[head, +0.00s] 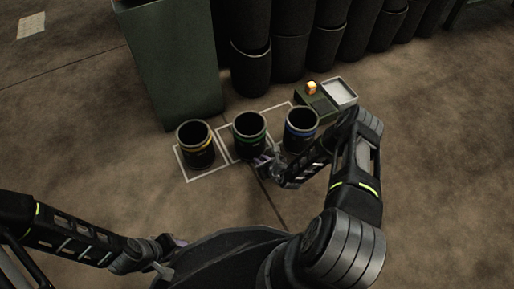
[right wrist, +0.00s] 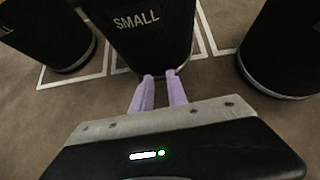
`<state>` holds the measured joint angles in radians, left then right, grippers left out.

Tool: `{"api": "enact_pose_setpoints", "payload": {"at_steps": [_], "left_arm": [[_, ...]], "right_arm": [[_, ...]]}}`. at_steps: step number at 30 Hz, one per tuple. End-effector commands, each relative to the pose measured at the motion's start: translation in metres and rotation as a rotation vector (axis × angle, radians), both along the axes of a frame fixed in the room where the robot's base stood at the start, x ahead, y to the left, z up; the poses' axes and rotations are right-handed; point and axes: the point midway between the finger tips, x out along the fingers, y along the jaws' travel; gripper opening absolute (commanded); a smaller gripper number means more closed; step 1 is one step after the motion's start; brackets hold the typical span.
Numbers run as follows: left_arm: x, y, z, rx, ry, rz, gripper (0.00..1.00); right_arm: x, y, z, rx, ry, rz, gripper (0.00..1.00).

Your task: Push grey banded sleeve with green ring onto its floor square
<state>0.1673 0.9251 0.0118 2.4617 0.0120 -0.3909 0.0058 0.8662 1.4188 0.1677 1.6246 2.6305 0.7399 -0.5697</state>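The grey banded sleeve with the green ring (head: 250,146) stands upright, middle of three. In the right wrist view this sleeve (right wrist: 152,38) reads "SMALL". Its white-outlined floor square (head: 223,148) shows around its base; in the right wrist view the base covers part of the near line (right wrist: 203,55). My right gripper (head: 264,160) is low at the sleeve's near side. Its lilac fingers (right wrist: 159,75) are a little apart, empty, with tips at the sleeve's lower wall; contact is unclear. My left gripper (head: 168,256) is at the lower left, away from the sleeves, its opening unclear.
A yellow-ringed sleeve (head: 196,150) stands left in its own square, a blue-ringed sleeve (head: 300,134) right. Behind are a green cabinet (head: 172,62) and tall dark cylinders (head: 250,68). A grey tray (head: 340,92) lies back right. The left floor is clear.

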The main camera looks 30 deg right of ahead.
Motion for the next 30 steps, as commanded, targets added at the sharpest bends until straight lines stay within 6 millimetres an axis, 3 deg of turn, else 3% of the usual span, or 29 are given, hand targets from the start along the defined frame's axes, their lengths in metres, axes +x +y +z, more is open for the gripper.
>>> {"api": "enact_pose_setpoints", "payload": {"at_steps": [30], "left_arm": [[0.0, 0.0, -0.013, 0.0, 0.0, 0.0, 0.36]], "right_arm": [[0.042, 0.0, 0.0, -0.001, -0.002, -0.001, 0.18]]}}
